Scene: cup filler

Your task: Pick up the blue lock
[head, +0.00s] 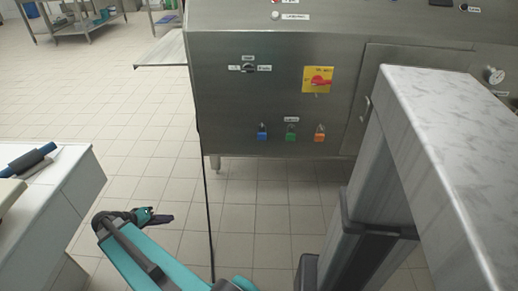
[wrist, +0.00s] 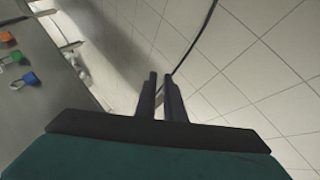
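The blue lock (head: 262,135) hangs on the lower front of the steel machine, leftmost in a row with a green lock (head: 290,135) and an orange lock (head: 319,137). In the wrist view the blue lock (wrist: 30,78) is at the left edge, with its shackle showing. My gripper (head: 163,218) is at the lower left of the head view, over the floor, in front of the machine and well apart from the locks. In the wrist view its two dark fingers (wrist: 160,76) point away with a narrow gap between them and nothing in it.
The steel machine (head: 225,95) has a red-and-yellow switch (head: 317,80) above the locks. A white counter (head: 55,200) stands at the left. A dark cable (head: 206,210) runs down near the machine's left corner. A grey metal surface fills the right. Tiled floor lies open between.

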